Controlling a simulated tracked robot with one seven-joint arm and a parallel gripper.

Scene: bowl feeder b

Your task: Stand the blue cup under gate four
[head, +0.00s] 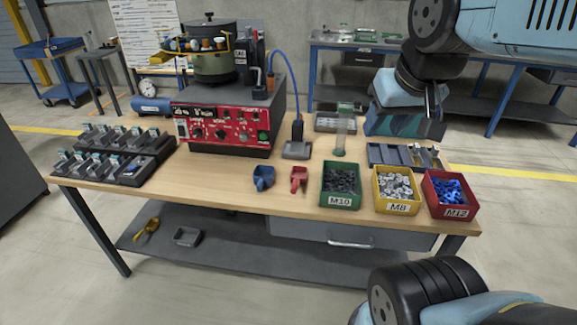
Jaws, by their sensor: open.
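The blue cup (263,177) stands on the wooden bench near its front edge, left of a similar red cup (299,178). A bowl feeder (213,50) stands on a red-fronted control box (225,128); small coloured parts line an orange-yellow rail round its bowl. I cannot read any gate number, so gate four cannot be told apart. My gripper (430,106) hangs at the end of my arm at upper right, small and dark against the background. It is open, empty and well away from the blue cup.
Green M10 (340,201), yellow M8 (398,207) and red M12 (455,211) bins line the front right. A dark rack (112,155) fills the left end. Bare wood lies left of the blue cup.

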